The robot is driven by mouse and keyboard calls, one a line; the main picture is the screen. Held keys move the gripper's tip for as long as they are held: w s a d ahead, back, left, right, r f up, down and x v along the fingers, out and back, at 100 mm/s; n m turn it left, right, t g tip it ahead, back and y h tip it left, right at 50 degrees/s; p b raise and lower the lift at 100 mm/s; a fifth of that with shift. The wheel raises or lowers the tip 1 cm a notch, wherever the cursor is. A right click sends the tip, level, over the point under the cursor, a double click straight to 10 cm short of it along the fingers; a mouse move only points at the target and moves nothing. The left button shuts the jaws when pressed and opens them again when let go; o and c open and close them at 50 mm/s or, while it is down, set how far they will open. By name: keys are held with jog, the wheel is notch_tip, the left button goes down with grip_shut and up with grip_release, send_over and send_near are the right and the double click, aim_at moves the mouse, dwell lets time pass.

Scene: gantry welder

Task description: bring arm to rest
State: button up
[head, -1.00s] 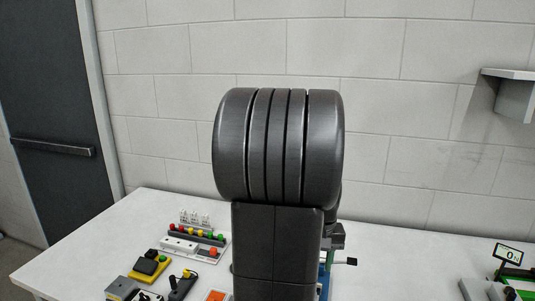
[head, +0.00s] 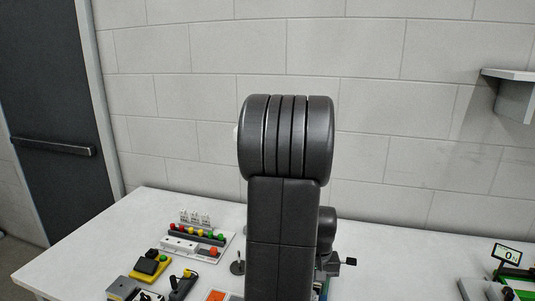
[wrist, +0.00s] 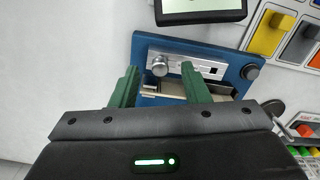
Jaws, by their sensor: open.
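My gripper (wrist: 160,90) shows in the wrist view with two green fingers spread apart and nothing between them. Beyond the fingers is a blue device (wrist: 190,58) with a silver knob, a black knob at its right and a pale slot or tray at its front. The fingers overlap the device in the picture; I cannot tell whether they touch it. In the head view my dark arm stands upright in the middle and hides my gripper and most of the blue device.
A white table (head: 90,235) carries a panel of coloured buttons (head: 198,236), a yellow switch box (head: 150,266) and other controls at left. A small display (head: 507,254) stands at right. A shelf (head: 508,74) juts from the wall. A dark door (head: 50,100) is at far left.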

notch_tip(320, 180, up, 6)
jog(key=p, duration=0.3)
jog(key=shift+p, duration=0.3)
jog(key=shift+s, duration=0.1)
